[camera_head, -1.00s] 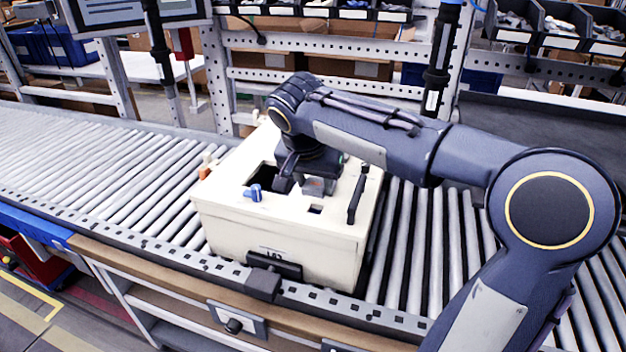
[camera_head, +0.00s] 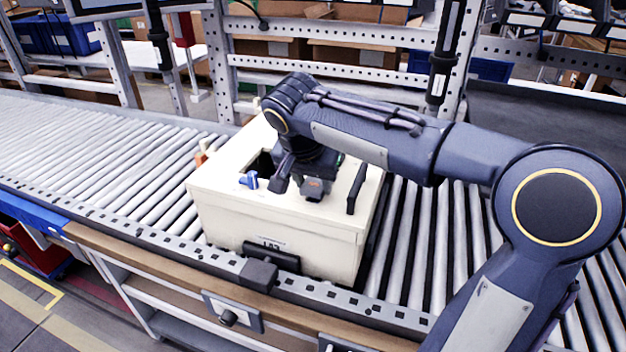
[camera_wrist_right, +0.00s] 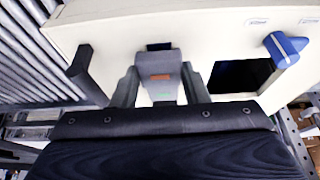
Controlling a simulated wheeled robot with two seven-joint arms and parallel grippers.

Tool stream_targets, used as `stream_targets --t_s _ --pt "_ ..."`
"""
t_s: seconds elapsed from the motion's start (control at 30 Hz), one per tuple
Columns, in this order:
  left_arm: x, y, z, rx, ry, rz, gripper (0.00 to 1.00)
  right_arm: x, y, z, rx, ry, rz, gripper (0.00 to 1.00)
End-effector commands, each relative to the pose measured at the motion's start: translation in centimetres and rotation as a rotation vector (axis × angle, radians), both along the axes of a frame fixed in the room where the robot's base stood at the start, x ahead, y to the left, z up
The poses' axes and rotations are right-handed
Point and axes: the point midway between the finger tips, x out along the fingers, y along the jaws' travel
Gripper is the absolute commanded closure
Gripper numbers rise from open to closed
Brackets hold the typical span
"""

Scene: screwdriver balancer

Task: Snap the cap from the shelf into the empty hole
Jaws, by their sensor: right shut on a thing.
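My right gripper (camera_head: 298,186) is over the top of the cream box (camera_head: 270,222), near its front edge. It is shut on a grey cap (camera_head: 314,188) with an orange mark. In the right wrist view the cap (camera_wrist_right: 158,66) sits between the two fingers of the gripper (camera_wrist_right: 162,88). A strip of a small dark hole (camera_wrist_right: 159,46) shows right at the cap's edge, and the cap covers the rest. I cannot tell whether the cap is above the hole or partly in it. My left gripper is not in view.
A blue knob (camera_head: 249,180) and a larger dark opening (camera_wrist_right: 240,76) are beside the gripper on the box top. A black handle (camera_head: 357,188) stands on the other side. The box rests on a roller conveyor (camera_head: 95,150), with free rollers on both sides.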

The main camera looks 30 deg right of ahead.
Motion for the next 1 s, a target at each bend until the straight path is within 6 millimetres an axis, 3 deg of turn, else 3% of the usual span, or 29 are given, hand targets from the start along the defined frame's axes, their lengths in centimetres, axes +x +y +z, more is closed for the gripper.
stream_targets --t_s 1.0 --pt "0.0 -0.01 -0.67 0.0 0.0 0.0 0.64 0.0 0.0 -0.89 0.0 0.0 0.0 0.86"
